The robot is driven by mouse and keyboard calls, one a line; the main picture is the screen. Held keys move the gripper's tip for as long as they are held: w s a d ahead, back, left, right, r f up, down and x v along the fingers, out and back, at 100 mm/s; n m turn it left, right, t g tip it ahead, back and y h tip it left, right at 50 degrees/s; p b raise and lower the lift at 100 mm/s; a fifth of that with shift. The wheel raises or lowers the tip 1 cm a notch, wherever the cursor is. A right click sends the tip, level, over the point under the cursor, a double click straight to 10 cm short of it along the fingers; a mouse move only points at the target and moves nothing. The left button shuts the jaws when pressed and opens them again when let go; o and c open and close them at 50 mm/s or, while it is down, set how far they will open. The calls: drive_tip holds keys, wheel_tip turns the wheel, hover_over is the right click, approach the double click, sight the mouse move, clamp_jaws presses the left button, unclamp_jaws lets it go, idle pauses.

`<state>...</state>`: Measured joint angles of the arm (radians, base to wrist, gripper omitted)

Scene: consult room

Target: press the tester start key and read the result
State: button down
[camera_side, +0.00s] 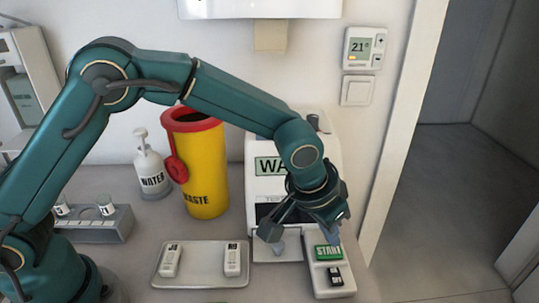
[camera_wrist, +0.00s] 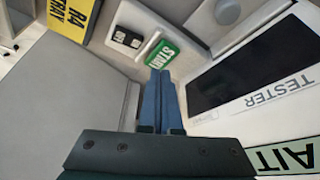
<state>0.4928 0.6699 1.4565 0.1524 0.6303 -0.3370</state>
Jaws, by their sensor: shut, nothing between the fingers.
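The white tester (camera_side: 325,150) stands against the wall, partly hidden by my arm. Its green result panel (camera_side: 268,166) shows "WA" in the side view; the wrist view shows the end "AIT" on this panel (camera_wrist: 292,157), upside down. The green START key (camera_side: 328,252) sits on a small white key box in front of the tester, and also shows in the wrist view (camera_wrist: 161,54). My gripper (camera_side: 335,239) is shut and empty, its blue fingers together (camera_wrist: 160,73). The fingertips are right at the START key's edge; I cannot tell whether they touch it.
A black key (camera_side: 335,276) sits beside START. A grey tray (camera_side: 202,281) with two white labelled pieces lies to the left. Behind stand a yellow WASTE bin (camera_side: 205,165) and a WATER bottle (camera_side: 151,170). A grey rack (camera_side: 95,228) is at far left.

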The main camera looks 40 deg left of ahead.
sight(327, 251)
drive_tip(key=shift+r, duration=2.55)
drive_tip(key=s+a+r+n+t, duration=0.3)
drive_tip(key=s+a+r, duration=0.2)
drive_tip(key=a+r, duration=0.7)
drive_tip(key=s+a+f+g, duration=0.1)
drive_tip(key=s+a+f, duration=0.1)
drive_tip(key=s, duration=0.5)
drive_tip(key=s+a+f+y, duration=0.1)
drive_tip(key=s+a+f, duration=0.2)
drive_tip(key=s+f, duration=0.2)
drive_tip(key=s, duration=0.2)
drive_tip(key=shift+s+a+g, duration=0.15)
drive_tip(key=shift+s+g, duration=0.25)
drive_tip(key=shift+r, duration=0.1)
